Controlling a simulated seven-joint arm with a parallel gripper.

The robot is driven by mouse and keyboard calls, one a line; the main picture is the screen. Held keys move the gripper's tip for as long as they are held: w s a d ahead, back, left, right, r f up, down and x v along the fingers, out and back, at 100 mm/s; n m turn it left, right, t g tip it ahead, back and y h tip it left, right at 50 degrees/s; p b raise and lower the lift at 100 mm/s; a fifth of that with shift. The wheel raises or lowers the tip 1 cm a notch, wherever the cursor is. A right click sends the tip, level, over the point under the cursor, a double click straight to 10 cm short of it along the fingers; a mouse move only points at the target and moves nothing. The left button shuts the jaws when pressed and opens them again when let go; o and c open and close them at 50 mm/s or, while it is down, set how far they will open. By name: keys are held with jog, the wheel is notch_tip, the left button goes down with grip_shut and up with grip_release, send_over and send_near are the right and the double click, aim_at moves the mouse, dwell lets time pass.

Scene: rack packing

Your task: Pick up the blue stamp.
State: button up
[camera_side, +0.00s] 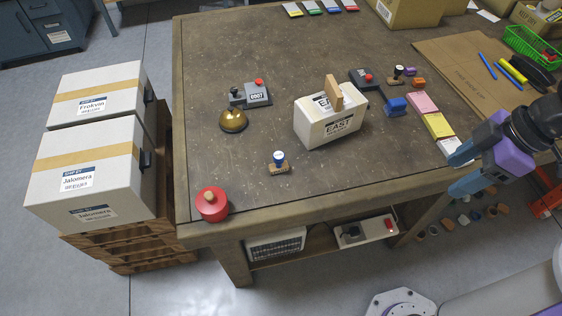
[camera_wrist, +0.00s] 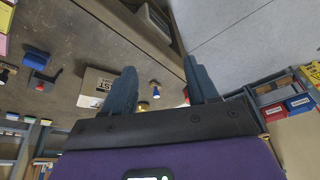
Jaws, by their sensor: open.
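A small stamp with a blue knob and a brown base (camera_side: 279,160) stands upright on the worktable (camera_side: 230,180), in front of and left of the white EAST box. A second blue object (camera_side: 396,105) lies right of that box; it appears large at the upper left of the wrist view (camera_wrist: 37,60). My gripper (camera_side: 456,174) is open and empty over the table's right front edge, well to the right of the blue-knobbed stamp. Its two fingers also show in the wrist view (camera_wrist: 160,70), with small items beyond them too small to identify surely.
The white EAST box (camera_side: 318,128) with a wooden block on it stands between my gripper's side and the brass bell (camera_side: 233,120). A red round pot (camera_side: 212,205) is at the front left corner. Coloured pads (camera_side: 437,124) lie at right.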

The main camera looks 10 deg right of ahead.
jog(key=w+a+f+m+t+y, duration=0.1)
jog(key=w+a+f+t+y, duration=0.15)
jog(key=w+a+f, duration=0.5)
jog(key=m+t+y, duration=0.1)
jog(key=t+y, duration=0.3)
jog(key=t, duration=0.1)
send_near(282, 157)
jog(key=x, duration=0.4)
jog(key=shift+w+f, duration=0.2)
jog(key=shift+w, duration=0.25)
jog(key=shift+a+x, duration=0.2)
jog(key=shift+x, duration=2.95)
jog(key=shift+s, duration=0.2)
jog(key=c, duration=1)
